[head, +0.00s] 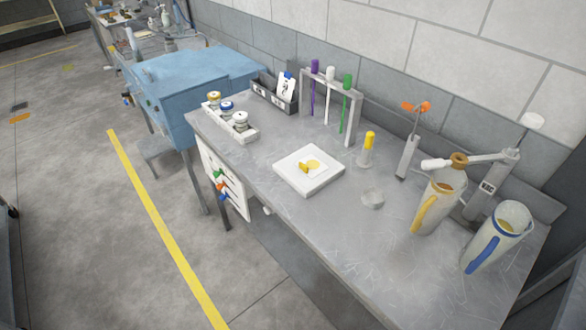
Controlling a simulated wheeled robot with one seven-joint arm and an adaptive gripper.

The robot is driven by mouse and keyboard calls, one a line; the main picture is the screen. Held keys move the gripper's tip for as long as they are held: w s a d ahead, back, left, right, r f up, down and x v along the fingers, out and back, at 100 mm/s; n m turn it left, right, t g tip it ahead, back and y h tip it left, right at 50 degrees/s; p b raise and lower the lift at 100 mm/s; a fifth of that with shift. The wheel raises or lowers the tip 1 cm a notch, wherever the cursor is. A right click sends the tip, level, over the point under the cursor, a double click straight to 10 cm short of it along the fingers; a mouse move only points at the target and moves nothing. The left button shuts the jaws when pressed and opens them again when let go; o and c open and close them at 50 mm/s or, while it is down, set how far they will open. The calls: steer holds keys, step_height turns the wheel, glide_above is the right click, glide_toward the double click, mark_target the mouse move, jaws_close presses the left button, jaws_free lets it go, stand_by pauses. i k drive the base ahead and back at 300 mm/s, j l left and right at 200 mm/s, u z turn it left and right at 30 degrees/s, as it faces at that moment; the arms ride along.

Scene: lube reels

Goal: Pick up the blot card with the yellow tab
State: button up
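A white card (318,170) lies flat on a thick white square pad (296,183) near the middle of the grey bench. It carries a darker yellow piece at its left, which looks like a tab, and a paler yellow round spot beside it. Another white card (286,88), with a blue tab and dark marks, stands upright in a dark grey divided holder (263,91) at the back of the bench. My gripper is not in view.
On the bench (330,230) stand a tray of lidded jars (228,128), a rack (350,100) with hanging coloured-top sticks, and a yellow-capped bottle (367,149). A clear block (372,199) and two jugs (497,238) with a jointed stand are right. The front middle is clear.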

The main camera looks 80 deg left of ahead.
mark_target(310, 165)
steer(key=u, duration=2.85)
steer(key=i+j, duration=1.4)
steer(key=i, duration=0.25)
